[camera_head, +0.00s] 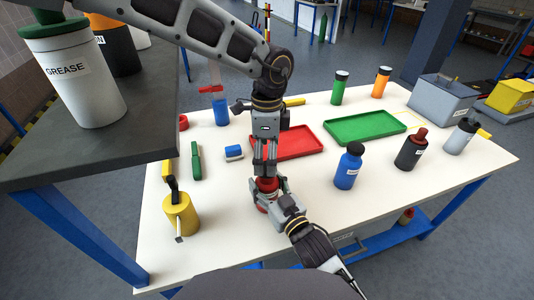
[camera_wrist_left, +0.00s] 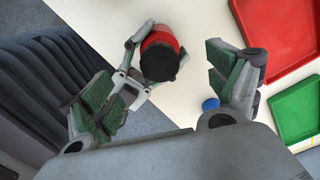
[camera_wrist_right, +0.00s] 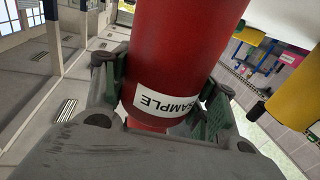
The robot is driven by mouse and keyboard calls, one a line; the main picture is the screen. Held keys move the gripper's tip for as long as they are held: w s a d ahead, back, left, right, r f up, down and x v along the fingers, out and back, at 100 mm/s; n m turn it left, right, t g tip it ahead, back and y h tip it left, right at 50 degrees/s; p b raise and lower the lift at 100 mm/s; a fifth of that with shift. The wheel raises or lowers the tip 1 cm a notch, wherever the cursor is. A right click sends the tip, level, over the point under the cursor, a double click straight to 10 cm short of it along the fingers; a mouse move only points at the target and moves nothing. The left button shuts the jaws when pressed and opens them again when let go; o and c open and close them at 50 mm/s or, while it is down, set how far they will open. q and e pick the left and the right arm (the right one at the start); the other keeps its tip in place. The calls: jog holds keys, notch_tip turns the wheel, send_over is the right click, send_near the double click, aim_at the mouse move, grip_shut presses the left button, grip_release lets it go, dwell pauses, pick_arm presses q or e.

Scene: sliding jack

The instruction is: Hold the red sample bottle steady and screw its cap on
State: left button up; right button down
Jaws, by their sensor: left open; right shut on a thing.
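In the left wrist view a dark round top (camera_wrist_left: 158,62), which looks like the cap, shows on the bottle. How tightly it sits cannot be told. My left gripper (camera_head: 265,168) points down above the bottle; its fingers (camera_wrist_left: 165,80) are spread and appear empty.
A red tray (camera_head: 290,143) and a green tray (camera_head: 365,127) lie behind. A blue bottle (camera_head: 348,167) and a black bottle (camera_head: 411,150) stand to the right. A yellow can (camera_head: 181,215) stands at the left front. The dark raised bench (camera_head: 130,140) borders the left side.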

pick_arm(q)
jog(key=shift+r, duration=0.1)
notch_tip(320, 180, up, 12)
dwell(0.9)
pick_arm(e)
jog(key=shift+c, duration=1.9)
grip_release()
jog(key=shift+s+d, duration=0.1)
jog(key=shift+s, duration=0.05)
jog(key=shift+v, duration=5.75)
